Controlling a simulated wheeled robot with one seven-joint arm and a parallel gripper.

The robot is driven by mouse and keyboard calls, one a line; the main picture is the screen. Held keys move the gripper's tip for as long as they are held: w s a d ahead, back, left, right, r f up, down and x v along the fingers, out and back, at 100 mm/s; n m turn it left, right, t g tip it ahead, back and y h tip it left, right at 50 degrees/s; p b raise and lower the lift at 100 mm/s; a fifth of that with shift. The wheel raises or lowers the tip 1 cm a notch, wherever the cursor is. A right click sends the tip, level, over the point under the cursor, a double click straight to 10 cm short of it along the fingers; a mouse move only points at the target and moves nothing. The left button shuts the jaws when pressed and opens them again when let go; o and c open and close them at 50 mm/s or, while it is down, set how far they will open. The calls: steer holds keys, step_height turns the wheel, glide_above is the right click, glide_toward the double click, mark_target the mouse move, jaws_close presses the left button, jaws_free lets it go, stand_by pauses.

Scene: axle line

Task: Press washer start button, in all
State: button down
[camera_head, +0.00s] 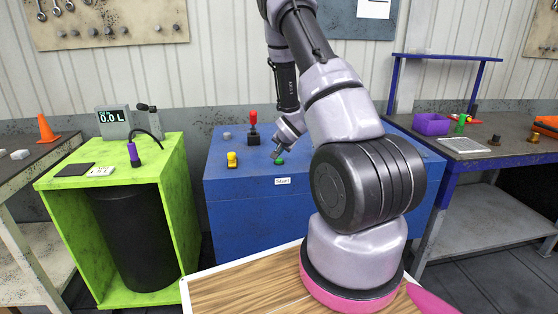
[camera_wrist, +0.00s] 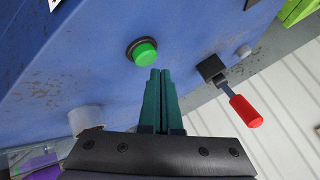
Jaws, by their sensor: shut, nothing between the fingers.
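The blue washer (camera_head: 240,205) stands in the middle of the head view. Its green start button (camera_head: 279,161) is on the top, above a small "Start" label (camera_head: 283,181). In the wrist view the green button (camera_wrist: 145,53) sits in a dark ring on the blue surface. My gripper (camera_wrist: 160,72) is shut and empty, with its teal fingertips close to the button's lower edge in the picture. I cannot tell whether they touch it. In the head view my gripper (camera_head: 275,154) is small and sits just above the button.
A red-handled lever (camera_head: 252,118) and a yellow knob (camera_head: 232,159) are on the washer top beside the button. A grey knob (camera_head: 227,136) is farther back. A green stand (camera_head: 110,165) is at left, a workbench (camera_head: 470,150) at right.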

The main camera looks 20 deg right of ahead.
mark_target(279, 160)
stand_by(0.3)
steer(key=shift+f, duration=0.4)
steer(key=shift+f, duration=0.5)
stand_by(0.6)
steer(key=shift+r, duration=0.9)
steer(key=shift+r, duration=2.5)
steer(key=shift+r, duration=0.1)
